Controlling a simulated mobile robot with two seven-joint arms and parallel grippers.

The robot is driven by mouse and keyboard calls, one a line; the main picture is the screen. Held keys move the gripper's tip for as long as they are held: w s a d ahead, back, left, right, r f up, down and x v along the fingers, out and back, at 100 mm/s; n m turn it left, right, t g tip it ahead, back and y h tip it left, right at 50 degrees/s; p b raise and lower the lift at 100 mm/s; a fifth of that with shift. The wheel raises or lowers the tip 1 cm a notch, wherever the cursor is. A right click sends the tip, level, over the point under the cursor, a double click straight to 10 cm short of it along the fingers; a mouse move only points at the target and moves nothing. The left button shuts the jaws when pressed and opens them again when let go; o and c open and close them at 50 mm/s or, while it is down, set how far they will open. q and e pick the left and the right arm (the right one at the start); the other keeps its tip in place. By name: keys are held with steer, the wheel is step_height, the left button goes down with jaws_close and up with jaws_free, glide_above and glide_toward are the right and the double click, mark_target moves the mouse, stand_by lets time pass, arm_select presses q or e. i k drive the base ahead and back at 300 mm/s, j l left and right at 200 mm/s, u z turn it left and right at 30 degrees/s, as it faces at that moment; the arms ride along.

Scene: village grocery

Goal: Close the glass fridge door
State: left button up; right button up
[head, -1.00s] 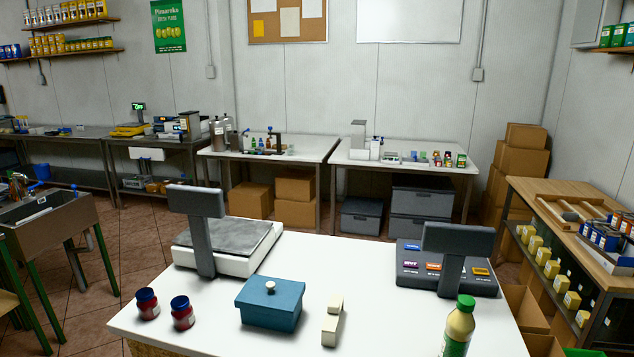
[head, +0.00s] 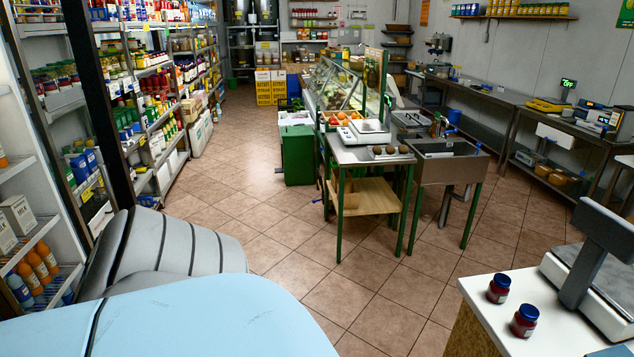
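At the left edge stands an open-fronted white cabinet, seemingly the fridge (head: 26,163), with milk cartons (head: 18,214), orange bottles (head: 40,262) and blue-labelled bottles on its shelves. A thick black upright (head: 107,110) stands just right of it. It may be the edge or frame of the glass door, but I cannot tell; no handle or clear glass pane shows. The lower part of the cabinet is hidden by a grey and light-blue body in the foreground, which seems to be mine. Neither of my grippers is in view.
Stocked shelves (head: 160,110) line the left wall. The tiled aisle (head: 250,200) is open in the middle. A green bin (head: 297,155) and a metal table (head: 372,155) stand beyond it. A white counter (head: 480,290) with two red jars (head: 498,288) is close at lower right.

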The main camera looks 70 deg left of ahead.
mark_target(115, 174)
steer(key=u, duration=3.75)
steer(key=i+u, duration=0.45)
steer(key=i, duration=0.6)
